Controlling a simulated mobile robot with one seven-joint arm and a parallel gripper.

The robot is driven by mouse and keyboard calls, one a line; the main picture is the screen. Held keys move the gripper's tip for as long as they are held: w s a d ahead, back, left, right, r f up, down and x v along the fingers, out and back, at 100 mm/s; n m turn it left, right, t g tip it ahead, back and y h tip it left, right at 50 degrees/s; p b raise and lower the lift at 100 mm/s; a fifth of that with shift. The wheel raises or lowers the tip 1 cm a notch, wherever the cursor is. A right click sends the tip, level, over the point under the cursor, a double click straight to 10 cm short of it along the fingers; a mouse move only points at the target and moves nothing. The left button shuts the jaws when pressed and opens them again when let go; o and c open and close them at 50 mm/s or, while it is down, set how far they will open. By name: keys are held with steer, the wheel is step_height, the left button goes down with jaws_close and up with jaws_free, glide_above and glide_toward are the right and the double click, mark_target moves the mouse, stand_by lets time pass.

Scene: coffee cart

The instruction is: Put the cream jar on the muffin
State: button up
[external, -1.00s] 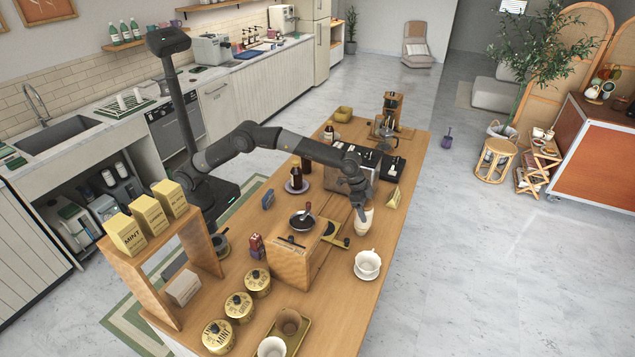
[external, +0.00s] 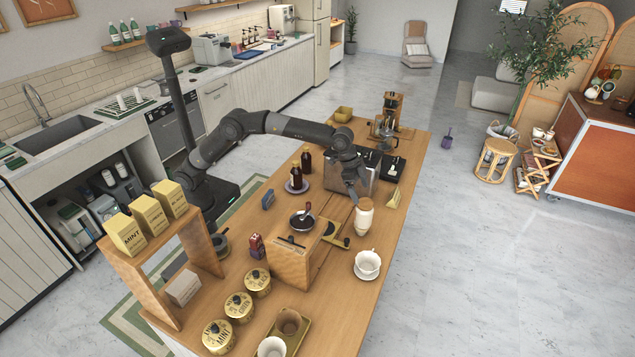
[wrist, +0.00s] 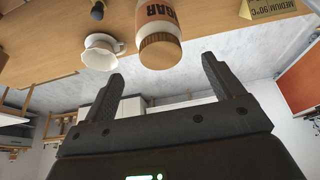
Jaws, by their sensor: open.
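A white jar (external: 364,217) with a brown lid stands upright near the right side of the wooden counter. In the wrist view the jar (wrist: 158,22) shows upside down, with a brown label whose visible letters look like "GAR". I cannot tell whether it is the cream jar. My gripper (external: 358,196) is open and empty, close beside and above the jar's lid. In the wrist view both fingers of my gripper (wrist: 162,67) are spread, with the jar just beyond their tips. I cannot make out a muffin in any view.
A white cup on a saucer (external: 367,265) stands in front of the jar. A wooden box (external: 293,262) with a dark pan is to the left. A yellow sign (external: 392,199) and a metal machine (external: 350,180) stand close behind.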

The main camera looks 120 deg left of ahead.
steer(key=s+d+r, duration=0.3)
steer(key=s+r, duration=0.1)
steer(key=s, duration=0.4)
steer(key=s+d+r, duration=0.2)
steer(key=s+r, duration=0.2)
steer(key=s, duration=0.5)
steer(key=s+d+r, duration=0.3)
steer(key=s+r, duration=0.1)
steer(key=s, duration=0.4)
steer(key=s+d+f, duration=0.1)
steer(key=s+f, duration=0.2)
steer(key=s, duration=0.6)
steer(key=s+d+f, duration=0.1)
steer(key=s+f, duration=0.3)
steer(key=s, duration=0.5)
steer(key=s+d+f+t, duration=0.1)
steer(key=s+d+f, duration=0.1)
steer(key=s, duration=0.8)
steer(key=shift+f, duration=0.9)
